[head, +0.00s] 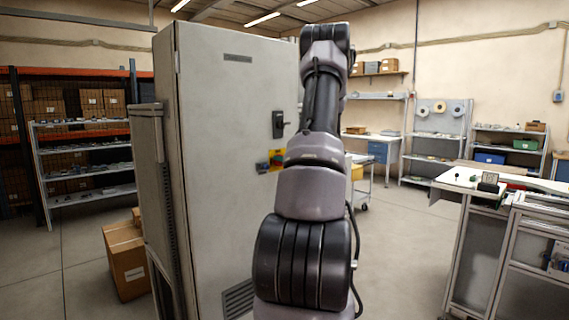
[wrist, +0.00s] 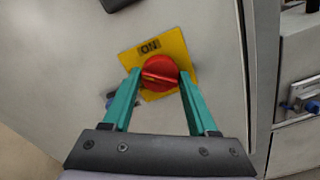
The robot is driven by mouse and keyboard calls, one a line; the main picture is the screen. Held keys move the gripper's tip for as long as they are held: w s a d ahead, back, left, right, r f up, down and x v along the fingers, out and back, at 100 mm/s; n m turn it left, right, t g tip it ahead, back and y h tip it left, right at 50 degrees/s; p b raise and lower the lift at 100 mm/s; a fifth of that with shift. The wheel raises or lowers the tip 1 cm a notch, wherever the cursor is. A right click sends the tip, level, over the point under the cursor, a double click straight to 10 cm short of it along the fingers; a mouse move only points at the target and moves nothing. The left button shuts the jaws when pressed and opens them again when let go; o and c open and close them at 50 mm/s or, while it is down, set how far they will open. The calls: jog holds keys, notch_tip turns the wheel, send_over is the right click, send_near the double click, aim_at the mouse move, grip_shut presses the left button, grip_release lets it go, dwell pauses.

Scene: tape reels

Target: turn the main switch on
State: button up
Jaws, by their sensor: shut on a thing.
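The main switch is a red rotary knob (wrist: 159,66) on a yellow plate (wrist: 181,47) marked ON, on the grey cabinet door (wrist: 70,55). A pale-edged ridge on the knob runs roughly across the wrist picture, below the ON label. My gripper (wrist: 160,77) has its green fingertips on either side of the knob, shut on it. In the head view the yellow plate (head: 276,155) shows only in part, beside my arm. My arm hides the knob and my gripper there.
A black door handle (head: 278,124) sits above the switch on the tall cabinet (head: 222,90). A cardboard box (head: 126,258) stands on the floor at its left. A workbench (head: 470,185) stands at the right, with open floor between.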

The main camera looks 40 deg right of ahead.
jog(key=shift+m, duration=5)
jog(key=o, duration=1.4)
jog(key=s, duration=0.7)
jog(key=s+d, duration=0.1)
jog(key=s, duration=0.2)
jog(key=shift+s, duration=0.4)
